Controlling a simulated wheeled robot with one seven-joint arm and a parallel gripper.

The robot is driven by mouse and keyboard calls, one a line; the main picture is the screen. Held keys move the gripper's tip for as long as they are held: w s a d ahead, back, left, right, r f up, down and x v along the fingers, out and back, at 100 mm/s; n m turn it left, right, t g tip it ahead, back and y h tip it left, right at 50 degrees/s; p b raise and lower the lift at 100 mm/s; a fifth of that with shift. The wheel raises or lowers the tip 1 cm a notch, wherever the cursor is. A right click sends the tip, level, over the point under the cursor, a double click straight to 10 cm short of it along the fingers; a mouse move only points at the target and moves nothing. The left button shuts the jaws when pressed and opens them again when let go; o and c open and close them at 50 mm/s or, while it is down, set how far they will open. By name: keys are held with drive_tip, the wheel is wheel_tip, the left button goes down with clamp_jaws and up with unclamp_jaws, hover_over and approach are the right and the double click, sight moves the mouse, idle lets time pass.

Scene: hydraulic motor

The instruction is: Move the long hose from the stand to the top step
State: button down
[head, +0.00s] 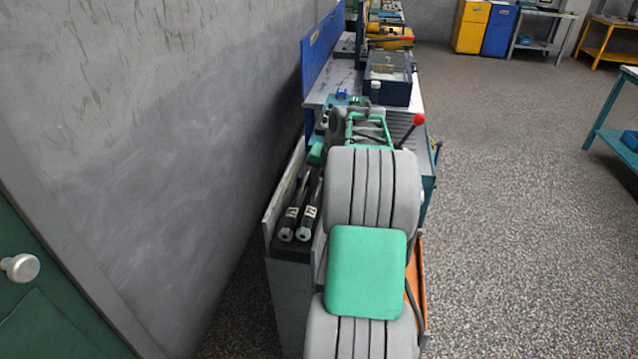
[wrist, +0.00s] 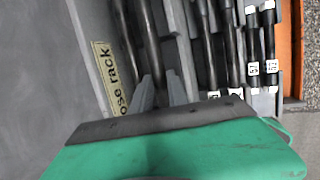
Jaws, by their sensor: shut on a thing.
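A dark hose (wrist: 151,45) runs up the wrist view between the two grey fingers of my gripper (wrist: 161,78), which are shut on it. A second dark hose (wrist: 127,45) lies just to its left, beside the "hose rack" label (wrist: 113,75). In the head view, two black hoses with white labels (head: 290,213) lie side by side in the grey rack (head: 290,290). My arm hides my gripper there. I cannot make out which part is the top step.
Several more dark hoses (wrist: 230,55) with white tags lie to the right in the wrist view. Behind the rack is a long workbench (head: 345,78) with a blue-framed case (head: 388,78). A grey wall stands close on the left; open floor (head: 510,210) lies to the right.

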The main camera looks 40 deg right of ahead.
drive_tip(key=shift+f+b, duration=0.4)
drive_tip(key=shift+b, duration=0.1)
drive_tip(key=c, duration=1.2)
unclamp_jaws()
drive_tip(key=v, duration=0.8)
